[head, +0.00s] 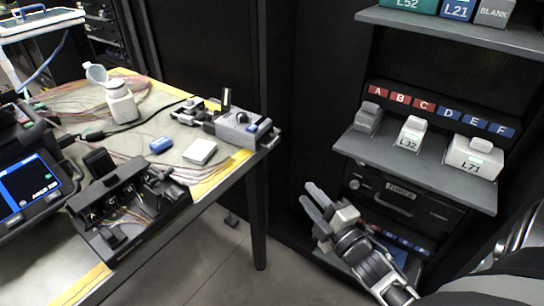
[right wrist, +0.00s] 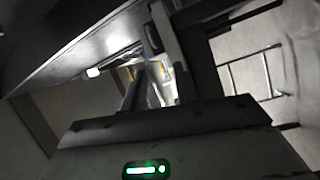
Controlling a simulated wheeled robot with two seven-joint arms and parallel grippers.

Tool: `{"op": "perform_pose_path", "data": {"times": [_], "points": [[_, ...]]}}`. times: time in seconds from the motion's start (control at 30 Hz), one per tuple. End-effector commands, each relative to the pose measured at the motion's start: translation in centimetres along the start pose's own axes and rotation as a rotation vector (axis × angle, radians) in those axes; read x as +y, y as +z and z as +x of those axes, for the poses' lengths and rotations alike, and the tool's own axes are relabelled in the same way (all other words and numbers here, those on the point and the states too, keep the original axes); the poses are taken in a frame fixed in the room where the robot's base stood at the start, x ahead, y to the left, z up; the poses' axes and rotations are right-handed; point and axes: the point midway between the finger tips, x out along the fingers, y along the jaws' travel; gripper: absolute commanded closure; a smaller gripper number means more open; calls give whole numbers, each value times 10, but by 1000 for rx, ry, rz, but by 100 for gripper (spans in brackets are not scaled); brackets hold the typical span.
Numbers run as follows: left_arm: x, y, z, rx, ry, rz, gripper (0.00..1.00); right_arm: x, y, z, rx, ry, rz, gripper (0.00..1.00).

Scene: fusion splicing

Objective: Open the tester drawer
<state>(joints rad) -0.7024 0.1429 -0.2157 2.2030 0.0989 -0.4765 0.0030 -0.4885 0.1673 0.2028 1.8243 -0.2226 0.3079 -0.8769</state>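The tester drawer (head: 400,196) is a dark drawer front with a pale label plate, in the black cabinet under the middle grey shelf in the head view. It appears shut. The label lettering is too small to read surely. My right gripper (head: 307,192) is left of the drawer front, apart from it, with its fingers pointing up and left. The fingers are apart with nothing between them. The fingers also show in the right wrist view (right wrist: 150,65), in front of a dark panel edge. My left gripper is not in view.
The grey shelf (head: 370,151) above the drawer bears white and grey boxes under letter tags. A lower tray (head: 336,262) sits below. The worktable (head: 218,184) at left holds a splicer, a bottle and black devices. Open floor lies between table and cabinet.

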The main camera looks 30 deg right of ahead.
Motion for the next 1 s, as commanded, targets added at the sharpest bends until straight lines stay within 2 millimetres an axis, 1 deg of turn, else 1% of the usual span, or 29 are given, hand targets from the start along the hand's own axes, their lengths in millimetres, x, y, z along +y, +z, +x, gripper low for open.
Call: {"op": "perform_pose_path", "data": {"times": [0.03,0.1,0.17,0.27,0.37,0.7,0.8,0.9,1.0], "points": [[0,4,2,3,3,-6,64,2,8,2,9,36,-75,70],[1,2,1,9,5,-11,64,7,11,7,19,66,-142,70],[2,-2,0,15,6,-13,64,10,12,12,22,76,-164,70],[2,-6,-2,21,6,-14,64,13,11,26,23,76,-164,70],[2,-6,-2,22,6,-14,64,14,10,47,22,76,-161,70],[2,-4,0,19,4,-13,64,19,8,120,22,74,-159,70],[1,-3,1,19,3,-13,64,20,7,137,21,73,-157,70],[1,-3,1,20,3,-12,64,20,7,150,21,72,-156,70],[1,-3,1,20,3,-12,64,20,7,157,21,71,-156,70]]}}
